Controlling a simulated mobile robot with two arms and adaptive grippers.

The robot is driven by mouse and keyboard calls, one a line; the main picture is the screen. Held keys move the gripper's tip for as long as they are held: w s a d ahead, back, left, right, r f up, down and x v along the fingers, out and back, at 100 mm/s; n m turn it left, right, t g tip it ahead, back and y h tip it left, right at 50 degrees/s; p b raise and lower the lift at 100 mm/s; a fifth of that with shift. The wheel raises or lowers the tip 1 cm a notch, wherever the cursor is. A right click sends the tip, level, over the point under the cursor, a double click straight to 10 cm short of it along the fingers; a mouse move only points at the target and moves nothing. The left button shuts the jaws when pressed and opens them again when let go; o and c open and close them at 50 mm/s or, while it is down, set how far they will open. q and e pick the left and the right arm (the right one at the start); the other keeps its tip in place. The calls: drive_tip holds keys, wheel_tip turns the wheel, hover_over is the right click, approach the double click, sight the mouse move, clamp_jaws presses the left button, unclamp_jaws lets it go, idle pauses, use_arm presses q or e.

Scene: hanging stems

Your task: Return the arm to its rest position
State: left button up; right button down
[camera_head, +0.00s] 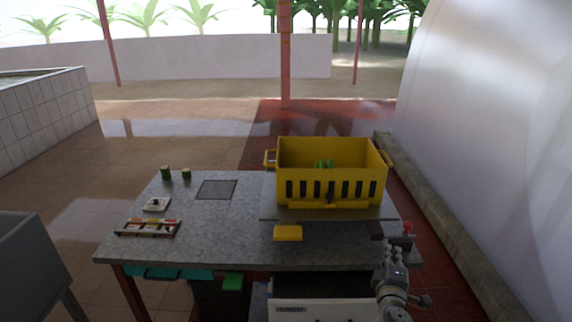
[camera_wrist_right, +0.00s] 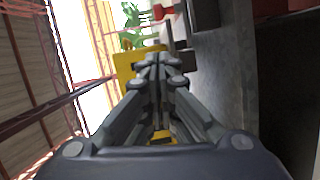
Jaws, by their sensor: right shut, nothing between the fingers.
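My right arm comes up at the lower right of the head view, by the table's right front corner. Its gripper (camera_head: 393,248) is shut and empty. In the right wrist view, the two fingers of the gripper (camera_wrist_right: 160,60) lie together, with nothing held between them. My left arm and gripper do not show. A yellow crate (camera_head: 330,187) with slots in its front stands at the table's back right, beyond the right gripper. Some green things (camera_head: 323,164) show inside it. The yellow crate also shows behind the fingers in the wrist view (camera_wrist_right: 125,70).
The grey table (camera_head: 235,245) bears a yellow block (camera_head: 288,233), a small parts tray (camera_head: 148,228), a small pale device (camera_head: 156,204), a dark square (camera_head: 216,189) and two green cylinders (camera_head: 165,173). A red-topped item (camera_head: 407,228) stands near the right gripper. A pale curved wall (camera_head: 490,120) rises at right.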

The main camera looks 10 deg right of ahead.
drive_tip(key=s+a+f+m+g+y, duration=0.35)
drive_tip(key=s+a, duration=0.35)
drive_tip(key=s, duration=0.4)
drive_tip(key=s+a+f+m+g+y, duration=0.2)
drive_tip(key=s+a+f+g+y, duration=0.15)
drive_tip(key=s+a, duration=0.55)
drive_tip(key=s+a+f+m+g+y, duration=0.2)
drive_tip(key=s+a+f+m+g, duration=0.3)
drive_tip(key=s, duration=0.9)
wheel_tip(320, 180, down, 25)
drive_tip(key=n, duration=0.2)
drive_tip(key=s+d+f+g, duration=0.1)
drive_tip(key=s+d+f, duration=0.1)
drive_tip(key=s+f, duration=1.4)
drive_tip(key=shift+s+d+f, duration=0.25)
drive_tip(key=shift+s+d, duration=0.05)
drive_tip(key=shift+s, duration=0.45)
